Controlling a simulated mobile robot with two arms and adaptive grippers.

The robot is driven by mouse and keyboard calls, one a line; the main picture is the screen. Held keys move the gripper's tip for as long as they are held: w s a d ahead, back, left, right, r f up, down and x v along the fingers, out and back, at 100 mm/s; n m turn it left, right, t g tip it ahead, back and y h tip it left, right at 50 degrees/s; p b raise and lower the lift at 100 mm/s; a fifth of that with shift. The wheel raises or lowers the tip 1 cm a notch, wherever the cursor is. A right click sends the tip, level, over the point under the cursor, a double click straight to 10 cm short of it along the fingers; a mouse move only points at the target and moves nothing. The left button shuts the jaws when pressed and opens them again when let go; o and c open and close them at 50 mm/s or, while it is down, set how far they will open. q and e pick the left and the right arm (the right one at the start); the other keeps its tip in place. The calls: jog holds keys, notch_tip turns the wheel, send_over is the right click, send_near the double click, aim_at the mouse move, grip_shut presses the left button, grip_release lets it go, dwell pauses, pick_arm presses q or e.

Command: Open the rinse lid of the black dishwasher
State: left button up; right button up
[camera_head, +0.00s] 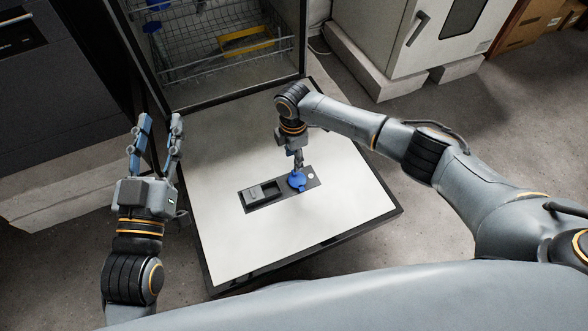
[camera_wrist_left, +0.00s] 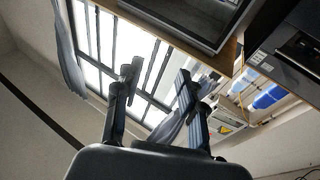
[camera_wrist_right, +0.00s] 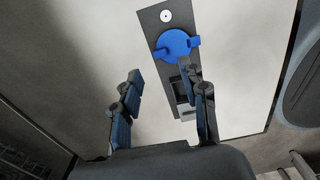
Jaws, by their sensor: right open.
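The black dishwasher's door (camera_head: 330,215) is folded down, its pale inner face up. The round blue rinse lid (camera_head: 297,181) sits in the dark dispenser panel on that door. In the right wrist view the lid (camera_wrist_right: 173,44) has small tabs at its sides and looks seated. My right gripper (camera_head: 298,166) is over the panel, its fingers close to the lid. In the right wrist view the fingers (camera_wrist_right: 160,74) are apart with nothing between them; whether one touches the lid cannot be told. My left gripper (camera_head: 160,122) is open and empty, left of the door.
Beside the lid is a dark detergent compartment (camera_head: 263,193). Behind the door is the dishwasher's interior with a wire rack (camera_head: 215,58). A white oven-like cabinet (camera_head: 420,35) stands at the back right on pale blocks. The door's front and right parts are bare.

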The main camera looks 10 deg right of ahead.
aim_at(297, 178)
notch_tip(297, 178, down, 5)
jog(key=shift+f+b, duration=0.2)
jog(key=shift+b, duration=0.8)
jog(key=shift+f, duration=0.3)
pick_arm(q)
jog(key=s+r+t+h, duration=0.2)
jog(key=s+r+t, duration=0.3)
jog(key=r, duration=0.4)
jog(key=shift+s+t+h, duration=0.3)
jog(key=shift+t, duration=0.6)
jog(key=shift+r, duration=0.1)
pick_arm(e)
jog(key=shift+c, duration=0.5)
grip_shut()
